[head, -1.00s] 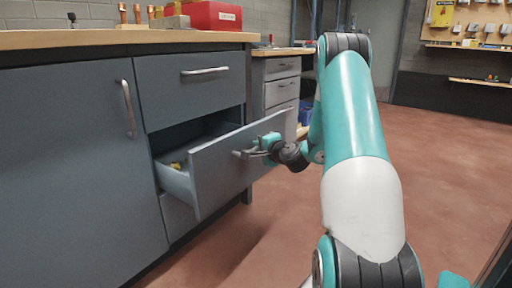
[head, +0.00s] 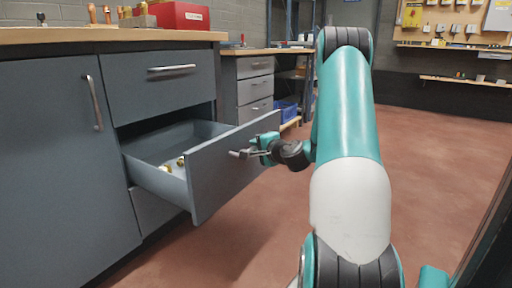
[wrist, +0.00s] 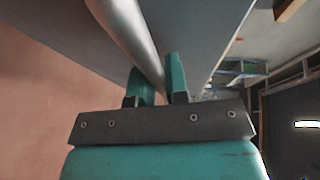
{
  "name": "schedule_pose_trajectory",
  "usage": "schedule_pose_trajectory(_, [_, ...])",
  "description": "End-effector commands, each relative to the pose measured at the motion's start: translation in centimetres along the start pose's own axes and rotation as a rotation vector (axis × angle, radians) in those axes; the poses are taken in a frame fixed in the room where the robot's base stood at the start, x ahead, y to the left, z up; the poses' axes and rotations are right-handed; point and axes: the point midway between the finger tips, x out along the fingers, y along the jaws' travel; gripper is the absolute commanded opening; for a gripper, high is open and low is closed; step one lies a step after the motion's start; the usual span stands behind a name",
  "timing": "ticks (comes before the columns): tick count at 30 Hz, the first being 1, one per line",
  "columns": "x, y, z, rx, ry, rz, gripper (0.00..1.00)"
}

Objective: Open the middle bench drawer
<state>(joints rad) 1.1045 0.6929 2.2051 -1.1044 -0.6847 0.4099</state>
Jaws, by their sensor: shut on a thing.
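The middle bench drawer (head: 226,172) is pulled well out of the grey bench, with its inside showing. The drawer front (wrist: 205,30) shows behind the handle.
The top drawer (head: 160,85) above is shut, and a cabinet door (head: 60,160) with a vertical handle is shut at the left. A red box (head: 180,16) stands on the worktop. A second bench (head: 255,85) stands behind. The reddish floor (head: 440,170) at the right is clear.

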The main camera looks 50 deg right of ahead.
Motion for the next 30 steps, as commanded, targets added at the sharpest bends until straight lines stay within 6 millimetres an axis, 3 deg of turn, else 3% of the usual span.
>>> schedule_pose_trajectory(5, [0.0, 0.1, 0.2, 0.002, -0.006, 0.002, 0.0])
schedule_pose_trajectory(6, [0.0, 0.1, 0.2, 0.002, -0.006, 0.002, 0.24])
schedule_pose_trajectory(8, [0.0, 0.0, 0.2, 0.001, -0.005, 0.002, 0.38])
schedule_pose_trajectory(20, [-0.7, 0.2, 0.0, 0.0, 0.0, 0.002, 0.39])
schedule_pose_trajectory(23, [-2.2, 0.4, 0.0, 0.001, 0.002, 0.001, 0.39])
schedule_pose_trajectory(30, [-8.2, 0.4, -0.1, 0.001, 0.006, 0.001, 0.39])
